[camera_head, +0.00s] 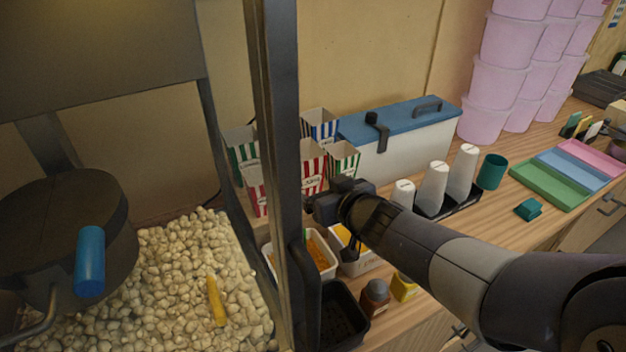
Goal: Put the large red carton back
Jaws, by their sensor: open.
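Several striped popcorn cartons stand together on the wooden counter behind the dark cabinet post. One red-striped carton (315,165) stands right of the post, just behind my gripper (314,207). Another red-striped carton (257,192) shows left of the post, partly cut off by it. I cannot tell for sure which is the large one. My gripper is open, low in front of the right red carton and close to it. The fingertips are small and dark against the post, so I cannot tell whether they touch a carton.
Green-striped cartons (344,158) and a blue-striped carton (320,124) stand close around. A white cool box (408,145) with blue lid is behind. Topping tubs (318,262), a black bin (342,318) and a brown jar (375,298) crowd the front.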

